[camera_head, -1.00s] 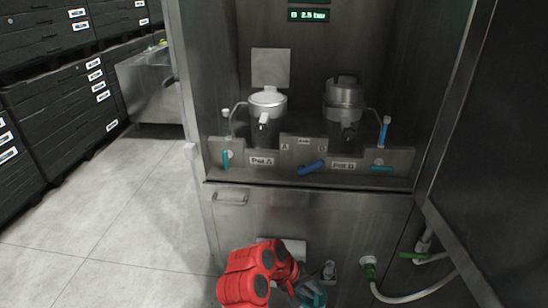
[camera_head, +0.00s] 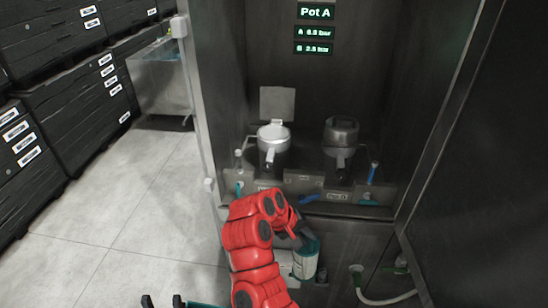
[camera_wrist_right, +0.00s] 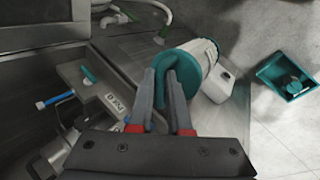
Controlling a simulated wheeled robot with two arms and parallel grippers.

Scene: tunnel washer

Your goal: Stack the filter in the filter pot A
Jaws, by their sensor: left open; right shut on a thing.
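The filter, a white cylinder with teal ends, is held by my right gripper (camera_head: 298,236) in front of the cabinet, below the pots. The filter (camera_head: 306,263) also shows in the right wrist view (camera_wrist_right: 207,52), where my right gripper (camera_wrist_right: 166,78) is shut on its teal end piece. Filter pot A (camera_head: 273,142) stands at the left of the cabinet shelf with its square lid (camera_head: 277,105) raised and its round top exposed. The filter is apart from the pot, lower and nearer me. My left gripper (camera_head: 162,301) is open and empty at the bottom edge.
Pot B (camera_head: 341,133) is closed, right of pot A. A display (camera_head: 314,30) hangs above. The open cabinet door (camera_head: 470,170) stands at the right, with a hose (camera_head: 385,297) low down. A teal tray (camera_wrist_right: 288,75) lies on the floor. The floor at left is clear.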

